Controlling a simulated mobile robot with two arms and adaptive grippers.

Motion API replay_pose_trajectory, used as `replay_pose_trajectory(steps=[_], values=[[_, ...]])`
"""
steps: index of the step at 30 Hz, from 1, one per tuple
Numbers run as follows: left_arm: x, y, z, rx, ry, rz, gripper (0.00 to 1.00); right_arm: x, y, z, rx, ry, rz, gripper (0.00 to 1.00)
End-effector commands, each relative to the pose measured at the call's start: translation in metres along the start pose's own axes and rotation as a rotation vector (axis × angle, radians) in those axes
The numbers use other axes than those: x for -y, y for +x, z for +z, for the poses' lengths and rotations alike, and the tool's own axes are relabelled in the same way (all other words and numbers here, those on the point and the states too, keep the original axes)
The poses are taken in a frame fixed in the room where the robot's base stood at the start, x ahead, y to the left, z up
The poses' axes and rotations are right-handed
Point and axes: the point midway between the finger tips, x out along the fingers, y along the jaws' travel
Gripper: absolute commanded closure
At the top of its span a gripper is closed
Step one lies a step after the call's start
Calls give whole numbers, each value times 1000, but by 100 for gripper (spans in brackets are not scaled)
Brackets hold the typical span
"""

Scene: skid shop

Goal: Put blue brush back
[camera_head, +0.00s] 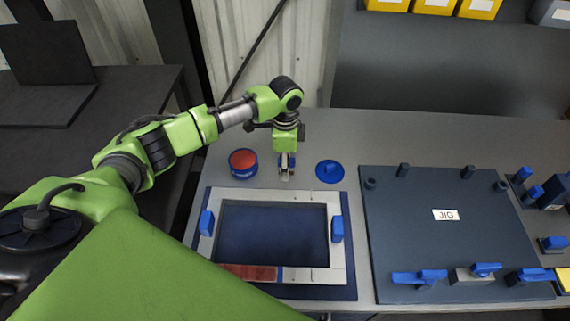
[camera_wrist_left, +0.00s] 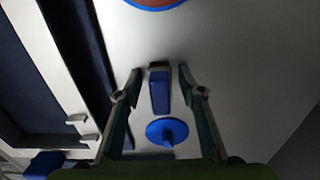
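The blue brush (camera_wrist_left: 160,92) lies between the fingers of my left gripper (camera_wrist_left: 161,88) in the left wrist view, with a gap visible on each side. Its blue handle and dark end show there. In the head view my left gripper (camera_head: 286,172) points down at the bench, between a paint tin and a blue lid, and hides most of the brush. The fingers are open; I cannot tell the height of the fingertips above the brush. My right gripper is in neither view.
The tin (camera_head: 243,170) with red contents stands left of the gripper. The round blue lid (camera_head: 330,172) lies right. A metal frame (camera_head: 285,198) with blue handles is in front. The JIG board (camera_head: 420,240) is at right. Bare bench lies behind the lid.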

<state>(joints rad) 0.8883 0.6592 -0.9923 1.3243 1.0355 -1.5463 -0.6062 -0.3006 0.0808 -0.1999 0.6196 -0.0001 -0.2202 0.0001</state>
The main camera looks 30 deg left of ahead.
Motion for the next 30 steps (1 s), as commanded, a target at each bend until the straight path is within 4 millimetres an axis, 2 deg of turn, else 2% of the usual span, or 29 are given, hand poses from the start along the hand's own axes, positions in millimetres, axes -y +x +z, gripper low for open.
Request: replay_pose_trajectory(steps=[5, 8, 15, 21, 25, 30], values=[[1, -7, 0, -2, 0, -2, 64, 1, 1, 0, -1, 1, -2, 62], [1, -21, -1, -4, 0, -3, 64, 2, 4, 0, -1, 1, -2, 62], [1, -73, -1, -4, 1, -4, 64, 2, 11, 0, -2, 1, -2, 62], [1, -108, -1, -3, 0, -3, 64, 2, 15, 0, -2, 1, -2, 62], [0, -119, 0, -1, 0, 0, 64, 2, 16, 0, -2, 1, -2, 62], [0, -123, 0, 0, 0, 1, 64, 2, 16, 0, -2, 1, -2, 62]])
